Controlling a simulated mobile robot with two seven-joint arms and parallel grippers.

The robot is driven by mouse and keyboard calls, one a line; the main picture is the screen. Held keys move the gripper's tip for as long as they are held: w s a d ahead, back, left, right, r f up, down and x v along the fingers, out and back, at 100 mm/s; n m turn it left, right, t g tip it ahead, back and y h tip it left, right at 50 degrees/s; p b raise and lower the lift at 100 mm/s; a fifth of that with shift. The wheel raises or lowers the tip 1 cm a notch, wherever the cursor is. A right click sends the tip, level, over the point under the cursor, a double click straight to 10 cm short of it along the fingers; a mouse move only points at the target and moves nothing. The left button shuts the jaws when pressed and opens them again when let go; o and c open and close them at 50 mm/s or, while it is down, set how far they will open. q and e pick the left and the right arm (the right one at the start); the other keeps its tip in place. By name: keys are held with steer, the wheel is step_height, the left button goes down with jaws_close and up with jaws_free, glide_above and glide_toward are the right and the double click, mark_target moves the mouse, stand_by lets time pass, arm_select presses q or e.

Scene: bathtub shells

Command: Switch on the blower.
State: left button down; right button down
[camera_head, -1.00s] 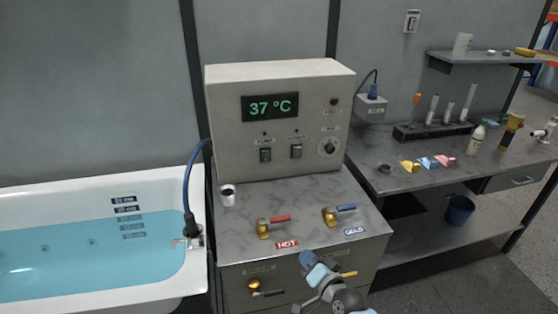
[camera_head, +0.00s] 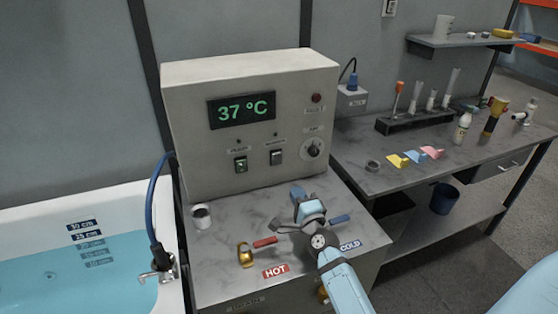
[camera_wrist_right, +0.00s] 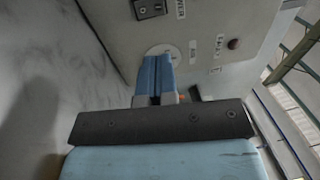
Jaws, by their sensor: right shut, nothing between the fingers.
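The control box (camera_head: 205,170) stands on the grey counter and its display reads 37 °C. Its front has a left rocker switch (camera_head: 240,165) with a greenish face, a right dark rocker switch (camera_head: 276,158) and a round dial (camera_head: 313,149). The small labels are too blurred to tell which switch is the blower. My right gripper (camera_head: 299,191) is shut and empty, raised over the counter in front of the box, apart from both switches. In the right wrist view its blue fingers (camera_wrist_right: 158,72) cover part of the dial plate; a switch (camera_wrist_right: 150,8) shows above. My left gripper is not in view.
Gold taps with a red handle (camera_head: 264,242) and a blue handle (camera_head: 340,219) stand on the counter below my right gripper. A white cup (camera_head: 201,217) is at the left. A bathtub (camera_head: 110,303) and a side bench (camera_head: 375,181) flank the counter.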

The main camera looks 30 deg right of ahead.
mark_target(277, 156)
steer(key=b+x, duration=0.1)
steer(key=x, duration=1.1)
steer(key=shift+w+f, duration=0.1)
steer(key=shift+w, duration=0.2)
steer(key=shift+w+d, duration=0.15)
steer(key=shift+w, duration=0.6)
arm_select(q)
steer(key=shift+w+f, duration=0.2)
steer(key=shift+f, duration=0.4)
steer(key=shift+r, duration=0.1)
arm_select(e)
steer(key=shift+r, duration=0.2)
steer(key=shift+w+r+p, duration=0.15)
steer(key=shift+r+p, duration=0.25)
steer(key=shift+p, duration=0.5)
steer(key=shift+d+f, duration=0.1)
steer(key=shift+f, duration=0.25)
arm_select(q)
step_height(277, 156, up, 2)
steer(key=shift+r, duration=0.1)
